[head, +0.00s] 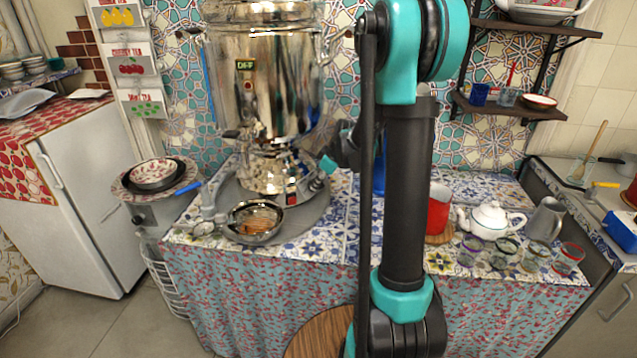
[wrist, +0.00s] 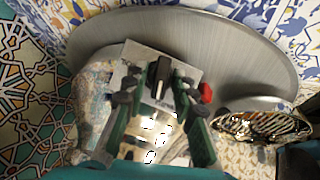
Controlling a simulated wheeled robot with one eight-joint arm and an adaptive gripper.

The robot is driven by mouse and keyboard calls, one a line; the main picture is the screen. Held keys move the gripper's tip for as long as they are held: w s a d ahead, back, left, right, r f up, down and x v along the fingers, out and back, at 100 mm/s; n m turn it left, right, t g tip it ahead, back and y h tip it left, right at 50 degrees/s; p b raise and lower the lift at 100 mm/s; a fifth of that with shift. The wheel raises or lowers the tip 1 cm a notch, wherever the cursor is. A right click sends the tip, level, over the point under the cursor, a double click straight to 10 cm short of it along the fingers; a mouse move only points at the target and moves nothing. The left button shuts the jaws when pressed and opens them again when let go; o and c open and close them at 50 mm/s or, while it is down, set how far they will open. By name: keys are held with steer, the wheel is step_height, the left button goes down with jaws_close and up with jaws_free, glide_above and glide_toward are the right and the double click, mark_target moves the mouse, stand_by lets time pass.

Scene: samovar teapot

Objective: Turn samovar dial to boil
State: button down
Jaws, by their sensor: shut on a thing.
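The samovar (head: 262,85) is a tall shiny metal urn standing on a round grey metal tray (head: 318,212). A small display on its body appears to read "OFF". The dial (wrist: 162,72) is a black knob on a pale square panel (wrist: 136,56) at the samovar's base, seen in the wrist view. My gripper (wrist: 158,86) has its dark green fingers on both sides of the dial and is shut on it. In the head view, my gripper (head: 326,166) is at the samovar's lower right, and the dial cannot be made out. The dial's markings are unreadable.
A metal bowl (head: 255,222) sits on the tray's front, below the samovar's tap. A red cup (head: 438,212), white teapot (head: 490,221), grey jug (head: 545,220) and several glasses stand to the right. A wall shelf (head: 510,108) is above them.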

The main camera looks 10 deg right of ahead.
steer(key=m, duration=0.2)
steer(key=m+g+y, duration=0.1)
steer(key=shift+w+d+m, duration=0.15)
steer(key=shift+m, duration=0.25)
steer(key=m+g+y, duration=0.1)
steer(key=m, duration=0.2)
steer(key=shift+d+y, duration=0.15)
steer(key=shift+y, duration=0.25)
steer(key=m, duration=0.1)
steer(key=m+y, duration=0.1)
steer(key=m, duration=0.1)
steer(key=shift+f+m+g+y, duration=0.15)
steer(key=shift+m+g+y, duration=0.15)
steer(key=shift+d+m+y, duration=0.1)
steer(key=shift+m+y, duration=0.5)
steer(key=shift+m, duration=0.7)
steer(key=c, duration=1.5)
jaws_free()
steer(key=shift+c, duration=0.2)
